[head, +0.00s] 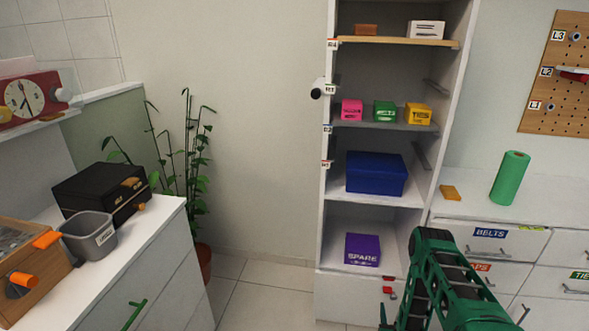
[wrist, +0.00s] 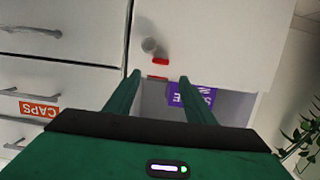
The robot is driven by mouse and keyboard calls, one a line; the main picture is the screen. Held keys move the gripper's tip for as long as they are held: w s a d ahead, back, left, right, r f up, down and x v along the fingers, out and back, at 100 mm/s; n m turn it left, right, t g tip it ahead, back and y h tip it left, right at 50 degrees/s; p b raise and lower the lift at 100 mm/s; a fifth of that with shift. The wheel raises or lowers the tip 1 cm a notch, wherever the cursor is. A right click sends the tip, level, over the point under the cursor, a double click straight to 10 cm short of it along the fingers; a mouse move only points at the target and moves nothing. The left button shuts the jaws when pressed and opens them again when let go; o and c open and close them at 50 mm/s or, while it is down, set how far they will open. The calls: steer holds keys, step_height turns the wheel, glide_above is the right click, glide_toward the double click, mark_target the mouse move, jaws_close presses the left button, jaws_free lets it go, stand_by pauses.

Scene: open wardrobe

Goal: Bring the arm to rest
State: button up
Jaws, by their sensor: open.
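My green arm (head: 440,280) reaches in at the lower right of the head view, in front of the drawers and the wardrobe's lower right side. My gripper (wrist: 159,80) shows in the wrist view with its two green fingers apart and nothing between them. In the head view most of the gripper is hidden or out of frame.
The open wardrobe (head: 331,200) holds a purple SPARE box (head: 362,250), a blue box (head: 375,173) and small coloured boxes. White drawers (head: 490,240) stand right, with a green roll (head: 510,178) on top. A counter (head: 150,240) and plant (head: 190,150) stand left. Floor between is clear.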

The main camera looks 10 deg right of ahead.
steer(key=w+a+r+g+y, duration=0.1)
steer(key=w+r, duration=0.5)
steer(key=r, duration=0.3)
steer(key=w+r+g, duration=0.2)
steer(key=w+r, duration=0.5)
steer(key=r, duration=0.3)
steer(key=s+a+r+n+g+y, duration=0.1)
steer(key=s+a+r+g, duration=0.15)
steer(key=r, duration=0.85)
steer(key=s+a+r+n+g+y, duration=0.1)
steer(key=s+a+r, duration=0.25)
steer(key=r, duration=0.75)
steer(key=s+a+r+g, duration=0.1)
steer(key=s+a+r, duration=0.3)
steer(key=s, duration=0.5)
steer(key=s+a+r+n+g+y, duration=0.1)
steer(key=s+a+r, duration=0.1)
steer(key=s+r, duration=0.6)
steer(key=s+a+r+g, duration=0.2)
steer(key=s+r, duration=0.2)
steer(key=s, duration=0.6)
steer(key=s+d+f+m+g, duration=0.1)
steer(key=s+d+m+g, duration=0.1)
steer(key=s+d, duration=0.3)
steer(key=s+d+f+m+g, duration=0.1)
steer(key=s+d+m, duration=0.3)
steer(key=s, duration=0.8)
steer(key=shift+s+d+g, duration=0.15)
steer(key=shift+d+g, duration=0.5)
steer(key=shift+d, duration=0.35)
